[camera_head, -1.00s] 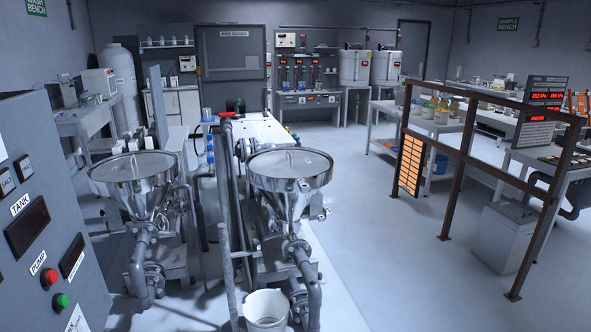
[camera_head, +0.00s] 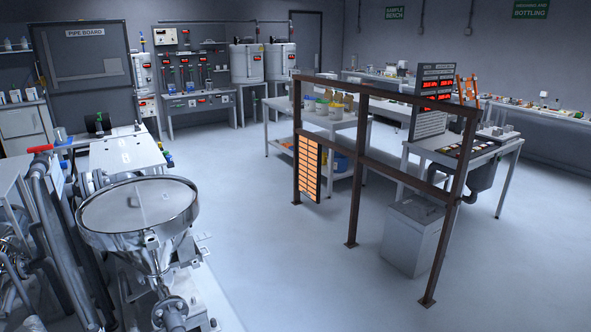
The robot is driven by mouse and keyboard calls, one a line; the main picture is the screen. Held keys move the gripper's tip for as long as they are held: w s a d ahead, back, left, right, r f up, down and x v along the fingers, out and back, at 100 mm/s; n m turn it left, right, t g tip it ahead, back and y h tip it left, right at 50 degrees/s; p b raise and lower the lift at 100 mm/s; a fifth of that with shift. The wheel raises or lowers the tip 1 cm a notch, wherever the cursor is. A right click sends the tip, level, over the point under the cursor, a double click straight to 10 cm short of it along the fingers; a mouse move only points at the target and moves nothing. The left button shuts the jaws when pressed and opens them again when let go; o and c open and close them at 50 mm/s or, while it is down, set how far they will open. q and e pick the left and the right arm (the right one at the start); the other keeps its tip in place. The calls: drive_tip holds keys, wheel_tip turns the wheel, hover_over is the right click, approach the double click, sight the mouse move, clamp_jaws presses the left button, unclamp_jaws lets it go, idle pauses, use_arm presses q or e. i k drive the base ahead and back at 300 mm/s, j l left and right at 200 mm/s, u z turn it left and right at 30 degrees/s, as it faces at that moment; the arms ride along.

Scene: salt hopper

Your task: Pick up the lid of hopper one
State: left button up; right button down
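One steel hopper (camera_head: 150,247) stands at the lower left, a shiny funnel on pipework. A flat, round grey lid (camera_head: 110,212) covers its top, with a small, faint handle near the middle. I see no number on this hopper, so I cannot tell whether it is hopper one. The other hopper is not clearly in view; only some metal parts show at the left edge. Neither of my grippers is in view.
A brown metal rail frame (camera_head: 353,180) stands right of centre, with a grey box (camera_head: 413,235) beside it. Pipes with a red handle (camera_head: 40,149) stand left of the hopper. Open floor (camera_head: 290,270) lies between the hopper and the rail.

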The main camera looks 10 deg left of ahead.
sight(137, 206)
drive_tip(key=i+z, duration=0.35)
drive_tip(key=i, duration=1.15)
drive_tip(key=i+u, duration=0.45)
drive_tip(key=i, duration=0.3)
drive_tip(key=i+u, duration=0.2)
drive_tip(key=u, duration=0.15)
drive_tip(key=i+u, duration=0.2)
drive_tip(key=u, duration=0.2)
drive_tip(key=i+u, duration=0.2)
drive_tip(key=u, duration=0.15)
drive_tip(key=i+j+u, duration=0.15)
drive_tip(key=i+u, duration=0.3)
